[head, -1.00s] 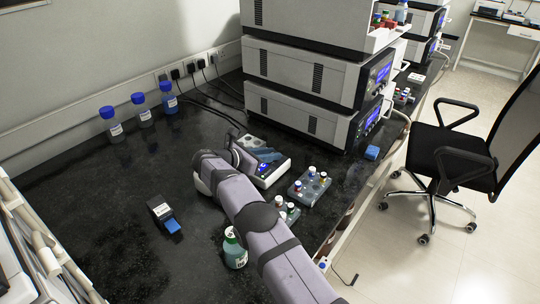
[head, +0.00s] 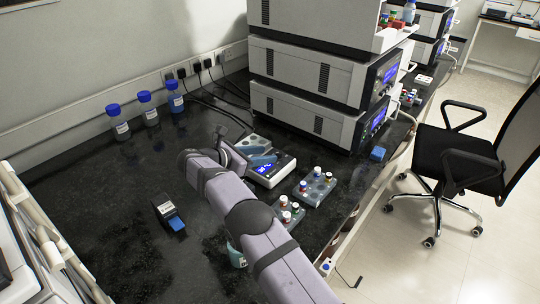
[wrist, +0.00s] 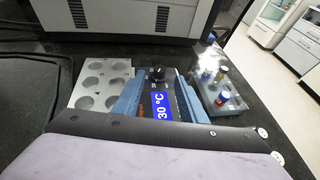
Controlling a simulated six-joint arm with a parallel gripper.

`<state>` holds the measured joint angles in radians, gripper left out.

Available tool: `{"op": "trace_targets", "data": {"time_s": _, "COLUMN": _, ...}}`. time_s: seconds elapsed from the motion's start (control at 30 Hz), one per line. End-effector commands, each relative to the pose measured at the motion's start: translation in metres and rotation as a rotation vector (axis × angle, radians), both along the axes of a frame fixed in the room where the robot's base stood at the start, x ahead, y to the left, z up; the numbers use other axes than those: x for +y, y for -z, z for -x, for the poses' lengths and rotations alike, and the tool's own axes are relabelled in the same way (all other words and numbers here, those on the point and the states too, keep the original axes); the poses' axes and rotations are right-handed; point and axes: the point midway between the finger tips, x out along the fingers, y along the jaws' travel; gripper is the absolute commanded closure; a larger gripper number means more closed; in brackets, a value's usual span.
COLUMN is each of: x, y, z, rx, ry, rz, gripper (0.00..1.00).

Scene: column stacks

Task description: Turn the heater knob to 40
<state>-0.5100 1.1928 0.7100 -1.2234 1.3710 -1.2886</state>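The heater (head: 286,167) is a pale block with a lit blue display (head: 264,168) and stands on the black bench. In the wrist view the display (wrist: 162,107) reads 30 °C. The black round heater knob (wrist: 156,75) lies beyond the display, between the tips of my two blue fingers. My gripper (wrist: 158,82) is open, with a finger on each side of the knob; I cannot tell whether they touch it. In the head view my gripper (head: 262,158) is over the heater, and the knob cannot be made out there.
A plate with round wells (wrist: 100,88) lies left of the fingers. A grey vial rack (wrist: 223,97) stands close on the right. Stacked instruments (head: 305,110) stand behind. A bottle (head: 237,257) is partly hidden by my arm.

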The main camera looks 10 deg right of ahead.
Motion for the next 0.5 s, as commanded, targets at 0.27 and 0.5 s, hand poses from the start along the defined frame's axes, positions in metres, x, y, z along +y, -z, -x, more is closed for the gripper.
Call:
{"op": "trace_targets", "data": {"time_s": 0.27, "x": 0.0108, "y": -0.0057, "z": 0.0076, "rx": 0.0, "ry": 0.001, "rz": -0.001, "gripper": 0.62}}
{"op": "trace_targets", "data": {"time_s": 0.5, "x": 0.0105, "y": -0.006, "z": 0.0075, "rx": 0.0, "ry": 0.001, "rz": 0.0, "gripper": 0.62}}
